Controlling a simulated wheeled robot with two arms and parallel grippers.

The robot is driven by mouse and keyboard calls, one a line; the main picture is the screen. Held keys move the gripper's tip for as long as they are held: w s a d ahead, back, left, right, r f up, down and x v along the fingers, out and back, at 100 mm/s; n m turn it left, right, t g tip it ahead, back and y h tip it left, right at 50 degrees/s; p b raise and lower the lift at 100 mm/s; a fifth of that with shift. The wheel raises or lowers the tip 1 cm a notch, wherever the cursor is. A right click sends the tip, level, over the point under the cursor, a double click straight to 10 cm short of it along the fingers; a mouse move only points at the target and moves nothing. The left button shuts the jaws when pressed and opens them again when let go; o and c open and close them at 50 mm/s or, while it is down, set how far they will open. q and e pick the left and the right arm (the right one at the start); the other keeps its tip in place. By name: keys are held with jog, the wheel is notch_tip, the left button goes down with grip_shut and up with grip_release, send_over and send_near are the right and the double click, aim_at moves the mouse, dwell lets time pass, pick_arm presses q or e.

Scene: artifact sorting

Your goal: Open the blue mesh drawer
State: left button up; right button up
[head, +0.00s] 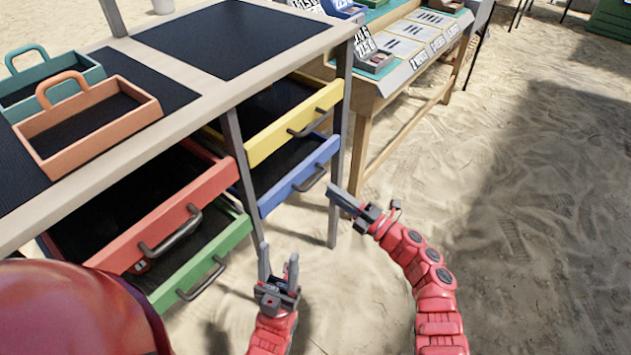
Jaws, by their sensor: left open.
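The blue drawer (275,197) is the lower right one under the table. Its front stands out from the frame, and part of its dark mesh inside shows above the front. Its grey bar handle (310,178) is on the front face. My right gripper (333,192) is just right of the blue handle and appears apart from it; its fingers overlap edge-on, so I cannot tell whether they are open. My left gripper (278,255) is open and empty, pointing up, below the blue drawer and right of the green drawer.
A yellow drawer (270,140) is above the blue one. Red (180,212) and green (205,262) drawers stand out at left. The table (160,62) holds orange (105,133) and teal (50,75) trays. A table leg (333,222) is near my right gripper. Sand at right is clear.

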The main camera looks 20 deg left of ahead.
aim_at(316, 179)
jog(key=b+x, duration=0.1)
jog(key=x, duration=0.5)
jog(key=shift+w+a+r, duration=0.1)
jog(key=shift+a, duration=0.2)
jog(key=shift+c, duration=0.3)
grip_shut()
dwell(0.8)
